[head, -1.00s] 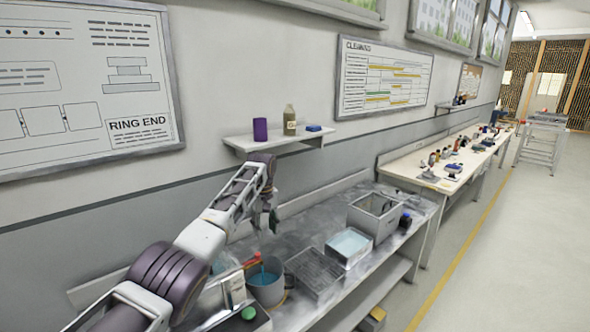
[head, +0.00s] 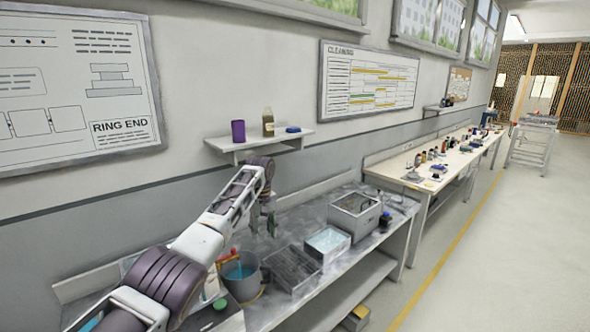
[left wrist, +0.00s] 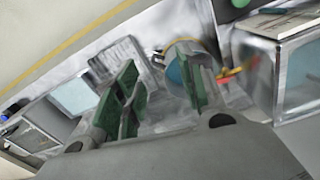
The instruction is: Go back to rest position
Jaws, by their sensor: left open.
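My left gripper (head: 262,224) is open and empty in the head view, with its fingers hanging down above the grey cleaning bench (head: 315,212). In the left wrist view its green-padded fingers (left wrist: 160,95) are spread apart with nothing between them. Below it are a bucket of blue liquid (head: 241,272) with a red and yellow handled tool (head: 229,256) and a wire basket (head: 291,268). The bucket also shows in the left wrist view (left wrist: 177,72). My right gripper is in neither view.
A tray of pale blue liquid (head: 327,241) and a grey metal box (head: 355,215) stand further along the bench. A wall shelf (head: 255,142) holds a purple cup (head: 238,131) and a bottle (head: 268,122). A long worktable (head: 400,172) stands beyond. The floor (head: 510,250) at right is clear.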

